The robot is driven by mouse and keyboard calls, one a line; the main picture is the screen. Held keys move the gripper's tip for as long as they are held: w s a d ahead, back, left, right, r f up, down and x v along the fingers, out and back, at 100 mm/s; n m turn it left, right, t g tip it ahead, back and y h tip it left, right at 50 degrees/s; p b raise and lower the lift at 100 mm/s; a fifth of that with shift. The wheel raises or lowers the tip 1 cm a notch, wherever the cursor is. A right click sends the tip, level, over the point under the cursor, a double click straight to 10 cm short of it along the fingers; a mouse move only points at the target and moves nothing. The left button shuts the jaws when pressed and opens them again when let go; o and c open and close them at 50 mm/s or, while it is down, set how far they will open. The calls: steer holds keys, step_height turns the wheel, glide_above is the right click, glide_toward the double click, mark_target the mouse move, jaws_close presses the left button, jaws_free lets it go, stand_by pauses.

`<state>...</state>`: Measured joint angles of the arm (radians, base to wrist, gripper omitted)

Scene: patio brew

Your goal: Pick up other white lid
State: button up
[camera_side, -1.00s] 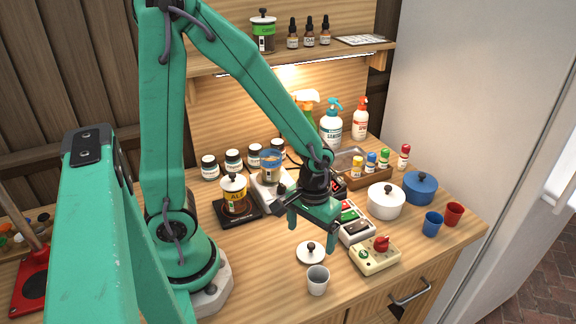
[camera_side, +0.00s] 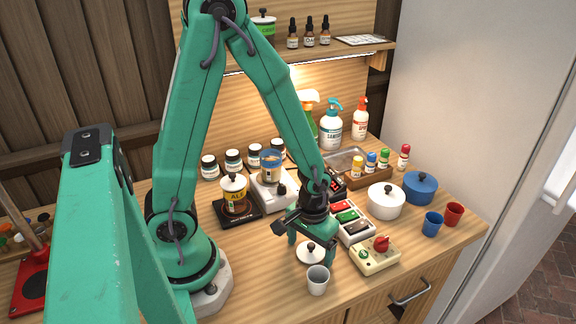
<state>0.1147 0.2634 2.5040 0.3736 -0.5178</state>
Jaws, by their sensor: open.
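A white lid (camera_side: 308,258) with a dark knob lies on the wooden table in the middle front. My gripper (camera_side: 311,250) is open and points down right over this lid, its two green fingers on either side of the knob. Whether the fingers touch the lid I cannot tell. Another white lid with a dark knob (camera_side: 387,190) sits on a white pot (camera_side: 385,205) at the right.
A white cup (camera_side: 317,280) stands just in front of the lid. A blue pot (camera_side: 420,188), blue cup (camera_side: 432,224) and red cup (camera_side: 453,214) stand farther right.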

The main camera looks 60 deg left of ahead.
mark_target(310, 246)
stand_by(0.4)
steer(key=c, duration=1.1)
steer(key=shift+o, duration=0.2)
steer(key=shift+r, duration=0.15)
steer(key=shift+r, duration=1.85)
steer(key=s+d+r, duration=0.7)
steer(key=d, duration=0.2)
steer(key=shift+d, duration=0.1)
